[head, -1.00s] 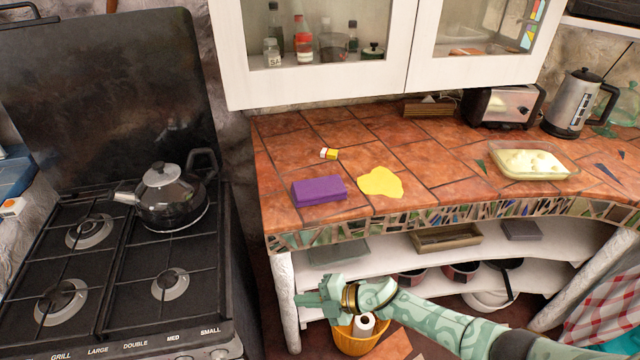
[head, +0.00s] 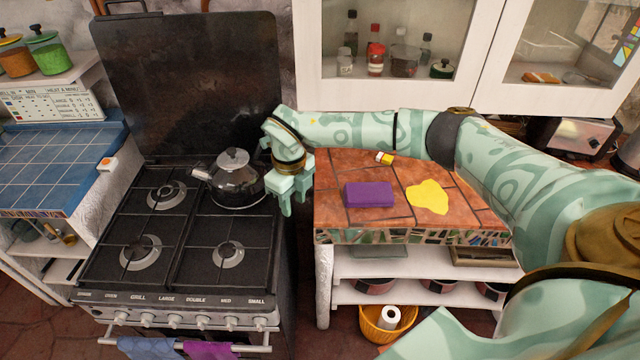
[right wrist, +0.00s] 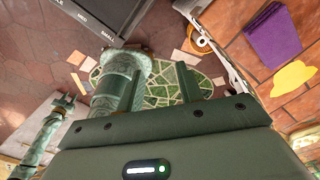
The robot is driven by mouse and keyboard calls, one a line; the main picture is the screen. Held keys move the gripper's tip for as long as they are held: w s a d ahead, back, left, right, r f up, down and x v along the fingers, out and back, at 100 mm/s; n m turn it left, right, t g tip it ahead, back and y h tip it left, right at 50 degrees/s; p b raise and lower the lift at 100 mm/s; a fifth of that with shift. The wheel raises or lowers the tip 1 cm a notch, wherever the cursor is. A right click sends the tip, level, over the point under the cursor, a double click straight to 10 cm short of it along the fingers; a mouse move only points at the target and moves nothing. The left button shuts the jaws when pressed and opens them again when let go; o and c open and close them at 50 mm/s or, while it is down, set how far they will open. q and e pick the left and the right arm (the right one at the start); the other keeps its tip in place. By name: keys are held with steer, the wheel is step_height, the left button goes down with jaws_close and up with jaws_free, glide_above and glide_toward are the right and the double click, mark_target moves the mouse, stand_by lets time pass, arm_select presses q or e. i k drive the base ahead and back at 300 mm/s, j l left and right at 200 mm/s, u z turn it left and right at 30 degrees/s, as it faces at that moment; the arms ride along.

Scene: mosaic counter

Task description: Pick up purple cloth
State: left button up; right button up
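The purple cloth (head: 369,195) lies as a flat folded block on the tiled counter, near its front left edge. It also shows at the upper right of the right wrist view (right wrist: 272,35). My right gripper (head: 288,203) points down between the stove and the counter, left of the cloth and apart from it. In the right wrist view its two fingers (right wrist: 162,88) are spread with nothing between them. My left gripper is outside the head view; a slender green arm part at the lower left of the right wrist view is too small to read.
A yellow cloth (head: 428,197) lies right of the purple one, with a small yellow-and-white item (head: 385,158) behind. A kettle (head: 235,180) stands on the stove (head: 185,262), near my right gripper. A glass-fronted cabinet (head: 395,92) hangs above the counter (head: 335,222).

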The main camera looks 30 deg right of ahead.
mark_target(375, 194)
steer(key=l+u, duration=0.35)
steer(key=l, duration=0.15)
steer(key=k+l+u, duration=0.15)
steer(key=l+u, duration=0.2)
steer(key=k+l+u, duration=0.15)
steer(key=l+u, duration=0.25)
steer(key=k+l, duration=0.15)
steer(key=l, duration=0.25)
steer(key=k+l+u, duration=0.1)
steer(key=l, duration=0.3)
steer(key=k+l, duration=0.45)
steer(key=l, duration=0.3)
steer(key=i+u, duration=0.05)
